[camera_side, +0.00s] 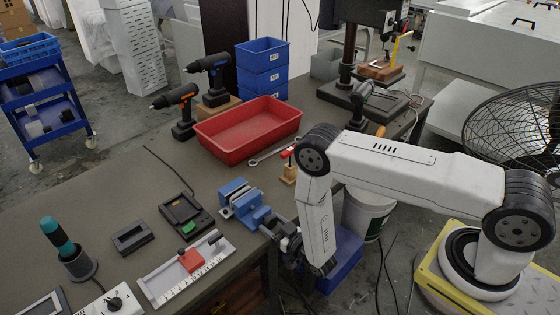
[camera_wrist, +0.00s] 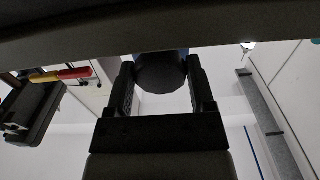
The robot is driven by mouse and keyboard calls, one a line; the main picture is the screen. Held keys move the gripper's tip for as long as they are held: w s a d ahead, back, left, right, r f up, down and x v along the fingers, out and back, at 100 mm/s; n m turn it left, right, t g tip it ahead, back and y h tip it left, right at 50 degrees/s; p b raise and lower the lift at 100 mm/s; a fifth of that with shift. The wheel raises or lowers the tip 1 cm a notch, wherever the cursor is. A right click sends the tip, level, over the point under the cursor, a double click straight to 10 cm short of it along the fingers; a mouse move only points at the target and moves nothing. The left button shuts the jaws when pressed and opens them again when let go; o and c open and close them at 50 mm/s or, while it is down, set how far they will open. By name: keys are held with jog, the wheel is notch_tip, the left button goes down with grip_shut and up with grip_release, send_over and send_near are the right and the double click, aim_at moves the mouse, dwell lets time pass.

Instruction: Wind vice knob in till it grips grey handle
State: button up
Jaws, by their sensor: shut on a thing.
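The blue vice (camera_side: 240,199) stands at the table's front edge in the side view, with its knob side towards my arm. My gripper (camera_side: 268,226) is at that side and covers most of the knob. In the wrist view, the dark round knob (camera_wrist: 160,72) sits between the two fingers of my gripper (camera_wrist: 161,88), which are shut on it. I cannot make out a grey handle between the vice jaws. The gap between the jaws is too small to judge.
A black device with a green label (camera_side: 187,216) and a white ruled plate with a red block (camera_side: 190,261) lie left of the vice. A small wooden stand (camera_side: 289,172) is right of it. A red tray (camera_side: 247,130) lies behind. A white bucket (camera_side: 368,212) stands below the edge.

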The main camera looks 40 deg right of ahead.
jog(key=shift+m, duration=0.3)
jog(key=shift+m, duration=2.6)
jog(key=shift+a, duration=0.1)
jog(key=o, duration=1.2)
jog(key=shift+s, duration=3.95)
